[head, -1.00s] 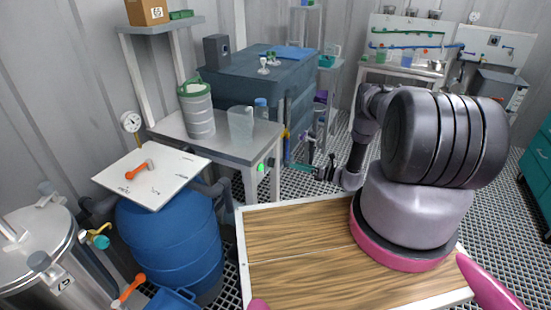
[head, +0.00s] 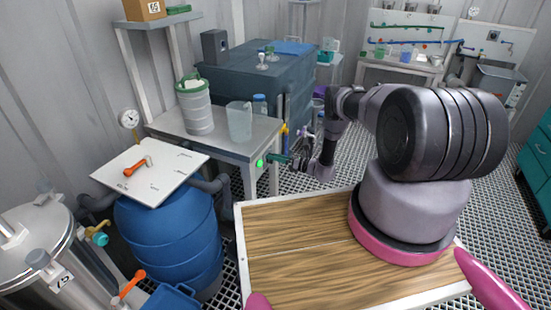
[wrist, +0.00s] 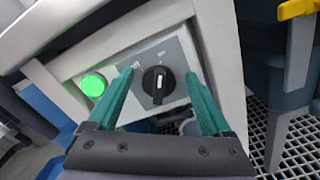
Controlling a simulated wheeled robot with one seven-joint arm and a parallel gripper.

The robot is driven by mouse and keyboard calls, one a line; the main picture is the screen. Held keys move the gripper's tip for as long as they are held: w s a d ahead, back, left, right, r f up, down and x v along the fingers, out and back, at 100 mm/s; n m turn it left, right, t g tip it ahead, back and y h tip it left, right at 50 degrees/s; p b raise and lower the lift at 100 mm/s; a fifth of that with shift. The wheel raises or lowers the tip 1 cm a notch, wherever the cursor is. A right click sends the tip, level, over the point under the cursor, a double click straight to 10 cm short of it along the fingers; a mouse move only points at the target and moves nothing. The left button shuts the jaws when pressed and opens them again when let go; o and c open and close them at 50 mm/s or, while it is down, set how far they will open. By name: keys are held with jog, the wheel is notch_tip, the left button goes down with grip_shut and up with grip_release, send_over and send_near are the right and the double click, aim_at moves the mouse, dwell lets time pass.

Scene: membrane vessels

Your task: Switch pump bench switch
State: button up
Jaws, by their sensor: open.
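The pump bench switch (wrist: 158,82) is a black rotary knob with a white mark on a grey plate (wrist: 178,52), on the bench's front edge. In the wrist view the knob lies between the two green fingers of my gripper (wrist: 160,95), which is open. I cannot tell whether the fingertips touch the plate. A lit green lamp (wrist: 93,84) sits left of the plate and also shows in the head view (head: 260,163). In the head view my gripper (head: 277,158) reaches the bench front, and the knob is hidden there.
The bench (head: 225,148) carries a grey canister (head: 197,112) and a clear beaker (head: 239,122). A blue barrel (head: 170,240) with a white board (head: 175,190) stands to the left. Behind the bench is a large dark blue tank (head: 262,75). Grated floor is free at the right.

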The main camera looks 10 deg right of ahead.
jog(key=shift+c, duration=0.3)
grip_shut()
jog(key=shift+n, duration=0.4)
jog(key=n, duration=0.7)
jog(key=s+n, duration=0.1)
jog(key=n, duration=0.3)
jog(key=shift+a, duration=0.3)
jog(key=shift+f, duration=0.1)
jog(key=shift+o, duration=0.3)
grip_release()
